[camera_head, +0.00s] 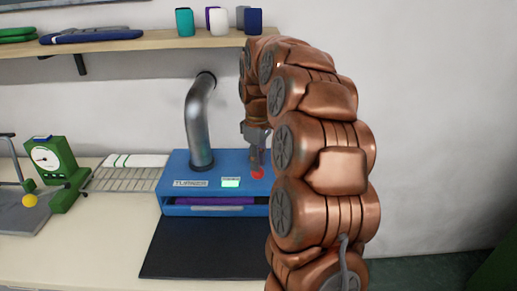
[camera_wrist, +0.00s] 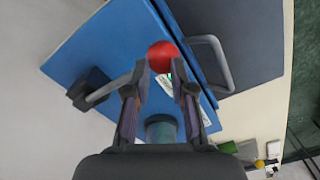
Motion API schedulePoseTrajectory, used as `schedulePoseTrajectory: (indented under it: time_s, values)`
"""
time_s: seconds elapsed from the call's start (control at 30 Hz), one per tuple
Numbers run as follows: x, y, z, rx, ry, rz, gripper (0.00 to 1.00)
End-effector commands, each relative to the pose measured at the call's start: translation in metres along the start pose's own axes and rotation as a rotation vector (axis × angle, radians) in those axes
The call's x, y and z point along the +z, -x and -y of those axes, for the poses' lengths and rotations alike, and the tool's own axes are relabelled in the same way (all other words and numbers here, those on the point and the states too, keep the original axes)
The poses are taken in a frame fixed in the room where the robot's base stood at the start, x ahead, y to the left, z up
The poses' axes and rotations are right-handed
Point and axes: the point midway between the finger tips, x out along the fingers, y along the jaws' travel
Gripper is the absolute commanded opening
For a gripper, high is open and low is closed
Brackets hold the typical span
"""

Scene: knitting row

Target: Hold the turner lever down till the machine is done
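The blue turner machine (camera_head: 180,183) stands on the counter, with a label on its front and a small lit green display (camera_head: 230,182) whose text I cannot read. The lever's round red knob (camera_head: 257,174) is at the machine's right; it also shows in the wrist view (camera_wrist: 162,56). My gripper (camera_head: 257,163) points down at the knob from above. In the wrist view my fingers (camera_wrist: 160,76) stand apart, with the knob at their tips. I cannot tell whether they touch it. The lever's arm is mostly hidden, so its height is unclear. Something purple (camera_head: 210,201) lies in the front slot.
A grey metal pipe (camera_head: 198,125) rises from the machine's left. A dark mat (camera_head: 205,248) lies in front. To the left are a wire rack (camera_head: 125,180) and a green device with a dial (camera_head: 50,160). A wall shelf (camera_head: 150,41) with colored items hangs above.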

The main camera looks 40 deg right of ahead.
Motion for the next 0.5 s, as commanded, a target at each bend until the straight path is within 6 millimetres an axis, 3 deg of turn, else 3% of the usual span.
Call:
schedulePoseTrajectory:
  time_s: [0.5]
  values:
    - [-0.001, 0.035, -0.001, 0.002, 0.0, -0.002, 0.23]
